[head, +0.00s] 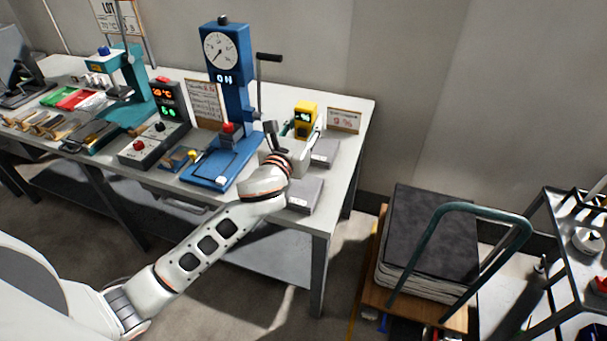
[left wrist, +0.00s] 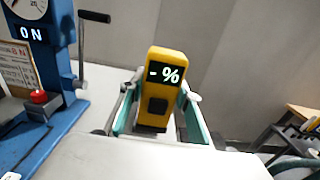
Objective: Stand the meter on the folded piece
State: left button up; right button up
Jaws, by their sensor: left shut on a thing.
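The meter is a yellow upright block (head: 306,112) with a dark display, near the back right of the workbench in the head view. In the left wrist view the meter (left wrist: 163,85) faces me, reads "- %" and stands nearly upright. My left gripper (left wrist: 158,104) is shut on it, with one teal finger along each side. In the head view the left gripper (head: 299,130) is partly hidden by its own wrist. A grey folded piece (head: 325,153) lies just right of the gripper. Another grey block-like piece (head: 305,195) lies nearer the front edge. The meter's underside is hidden. My right gripper is out of view.
A blue press with a dial (head: 223,55) stands left of the gripper, its black handle (head: 268,57) reaching toward the meter. A small sign (head: 343,121) stands behind on the right. A control box (head: 155,140) is farther left. The bench's right edge is close.

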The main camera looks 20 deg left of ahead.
pick_arm(q)
notch_tip(320, 180, down, 14)
jog(key=b, duration=0.4)
jog(key=shift+f+b, duration=0.2)
jog(key=shift+b, duration=0.1)
jog(key=shift+f, duration=0.35)
jog(key=shift+r, duration=0.1)
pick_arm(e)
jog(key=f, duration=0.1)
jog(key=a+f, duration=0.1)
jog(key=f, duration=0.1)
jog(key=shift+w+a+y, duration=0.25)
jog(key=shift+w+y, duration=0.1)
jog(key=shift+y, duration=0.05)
pick_arm(q)
jog(key=shift+f, duration=0.2)
jog(key=o, duration=1.2)
jog(key=shift+c, duration=0.2)
jog(key=shift+o, duration=0.6)
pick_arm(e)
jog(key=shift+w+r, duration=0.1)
